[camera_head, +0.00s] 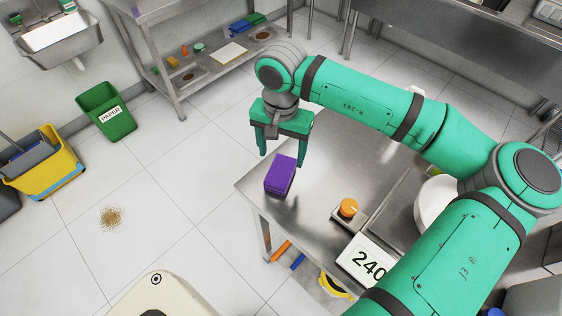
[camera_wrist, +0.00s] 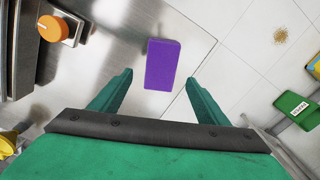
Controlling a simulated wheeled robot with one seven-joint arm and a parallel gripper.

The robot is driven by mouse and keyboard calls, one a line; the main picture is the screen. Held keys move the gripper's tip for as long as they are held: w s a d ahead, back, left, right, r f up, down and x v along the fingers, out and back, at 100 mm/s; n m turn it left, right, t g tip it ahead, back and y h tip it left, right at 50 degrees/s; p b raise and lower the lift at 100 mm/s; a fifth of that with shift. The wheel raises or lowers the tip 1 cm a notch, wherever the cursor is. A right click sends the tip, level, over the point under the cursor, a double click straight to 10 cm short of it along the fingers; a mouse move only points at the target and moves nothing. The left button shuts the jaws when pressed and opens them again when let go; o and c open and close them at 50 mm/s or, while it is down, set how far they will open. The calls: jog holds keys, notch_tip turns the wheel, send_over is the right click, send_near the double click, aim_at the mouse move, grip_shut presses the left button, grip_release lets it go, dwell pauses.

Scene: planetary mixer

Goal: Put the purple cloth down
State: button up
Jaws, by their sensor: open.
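The purple cloth (camera_head: 280,175) is a folded block lying on the steel table (camera_head: 318,170), near its far left corner in the head view. In the wrist view the purple cloth (camera_wrist: 162,64) shows whole, ahead of the fingertips and roughly between their lines. My gripper (camera_head: 284,147) is open and empty, above and just behind the cloth in the head view. Its two green fingers (camera_wrist: 161,77) stand apart in the wrist view, with nothing between them. I see no finger touching the cloth.
A green paper bin (camera_head: 106,112) and yellow mop bucket (camera_head: 48,165) stand left. Brown crumbs (camera_head: 111,218) lie on otherwise open floor.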

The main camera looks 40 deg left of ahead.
notch_tip(320, 180, up, 3)
jog(key=shift+r, duration=0.15)
dwell(0.7)
